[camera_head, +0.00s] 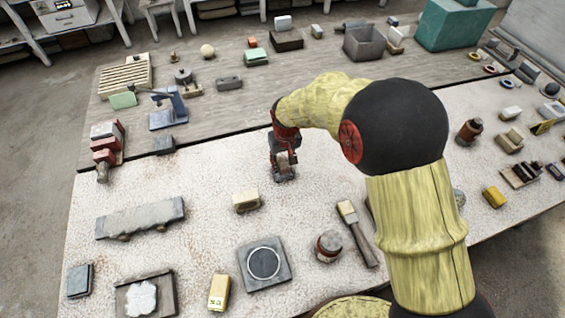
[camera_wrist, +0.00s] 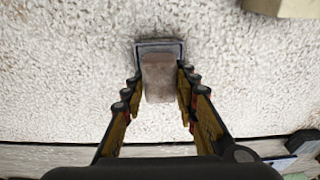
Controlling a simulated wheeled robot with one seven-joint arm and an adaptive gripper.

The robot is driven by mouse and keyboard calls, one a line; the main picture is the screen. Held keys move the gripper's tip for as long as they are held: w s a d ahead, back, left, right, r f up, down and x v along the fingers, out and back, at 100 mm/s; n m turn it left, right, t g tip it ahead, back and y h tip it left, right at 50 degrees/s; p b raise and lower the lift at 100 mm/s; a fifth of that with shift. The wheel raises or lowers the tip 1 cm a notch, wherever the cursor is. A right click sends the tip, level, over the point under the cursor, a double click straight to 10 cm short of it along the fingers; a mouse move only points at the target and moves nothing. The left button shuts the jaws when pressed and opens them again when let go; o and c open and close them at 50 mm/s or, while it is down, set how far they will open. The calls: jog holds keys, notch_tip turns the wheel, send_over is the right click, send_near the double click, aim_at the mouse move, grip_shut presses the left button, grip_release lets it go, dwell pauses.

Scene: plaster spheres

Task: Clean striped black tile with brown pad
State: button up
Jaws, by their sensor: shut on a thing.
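My gripper (camera_head: 284,165) is low over the pale speckled table top, near its seam with the wooden boards. In the wrist view its two fingers (camera_wrist: 160,82) are shut on a brown pad (camera_wrist: 158,73), one on each side. Under the far end of the pad is a small dark tile (camera_wrist: 176,43) with a lighter grey rim. The pad overlaps much of this tile, and I cannot make out stripes on it. I cannot tell whether pad and tile touch. The tile also shows dimly below my gripper in the head view (camera_head: 284,179).
A cream block (camera_head: 246,201) lies nearby. The speckled surface around my gripper is mostly clear.

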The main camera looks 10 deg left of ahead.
aim_at(282, 160)
jog(key=shift+r+p, duration=1.4)
jog(key=shift+r, duration=1.05)
